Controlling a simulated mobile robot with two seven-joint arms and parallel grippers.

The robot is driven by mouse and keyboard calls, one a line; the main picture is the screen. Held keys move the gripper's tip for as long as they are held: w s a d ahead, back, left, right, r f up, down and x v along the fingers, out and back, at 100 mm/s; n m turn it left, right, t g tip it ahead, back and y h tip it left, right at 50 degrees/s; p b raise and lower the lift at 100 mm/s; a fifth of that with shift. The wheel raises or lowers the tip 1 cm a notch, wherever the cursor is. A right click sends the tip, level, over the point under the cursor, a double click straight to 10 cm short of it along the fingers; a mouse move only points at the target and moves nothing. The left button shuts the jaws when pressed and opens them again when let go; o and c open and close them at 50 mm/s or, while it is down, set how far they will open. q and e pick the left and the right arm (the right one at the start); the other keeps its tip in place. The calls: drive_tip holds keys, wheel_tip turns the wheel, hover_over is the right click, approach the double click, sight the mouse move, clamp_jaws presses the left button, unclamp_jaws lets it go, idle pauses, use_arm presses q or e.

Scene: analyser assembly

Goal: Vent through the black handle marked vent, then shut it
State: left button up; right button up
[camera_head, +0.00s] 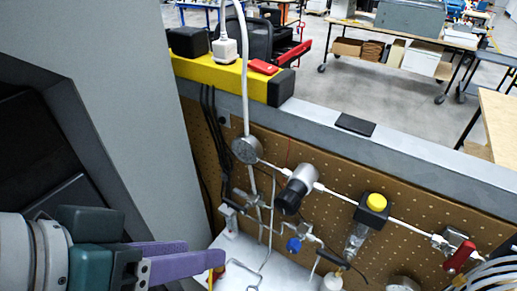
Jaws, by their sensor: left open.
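A brown pegboard panel carries tubing and valves. A black handle (343,264) sticks out near its lower middle, by a thin metal line. I cannot read any vent marking, so I cannot tell whether this is the vent handle. A grey and black cylindrical part (296,189), a blue knob (293,245), a yellow knob on a black body (374,206) and a red handle (459,257) are also on the panel. My left gripper (205,254), with purple fingers, is open at the lower left, left of the black handle and apart from it. My right gripper is out of view.
A round gauge-like part (246,150) joins the white pipe above the tubing. A yellow and black box (228,78) sits on the panel's grey top ledge (420,153). A large grey cabinet (120,80) stands at the left.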

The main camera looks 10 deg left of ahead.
use_arm(q)
drive_tip(key=w+d+f+n+t+h+b, duration=0.2)
drive_tip(key=w+f+n+b, duration=0.15)
drive_tip(key=f+b, duration=0.6)
drive_tip(key=n+t+b, duration=0.8)
drive_tip(key=n+b, duration=0.3)
drive_tip(key=b, duration=1.1)
approach(229, 204)
drive_tip(key=x, duration=0.9)
drive_tip(key=shift+a+f+b, duration=0.1)
drive_tip(key=shift+b, duration=0.3)
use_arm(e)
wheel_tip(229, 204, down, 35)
use_arm(q)
drive_tip(key=shift+s, duration=0.1)
clamp_jaws()
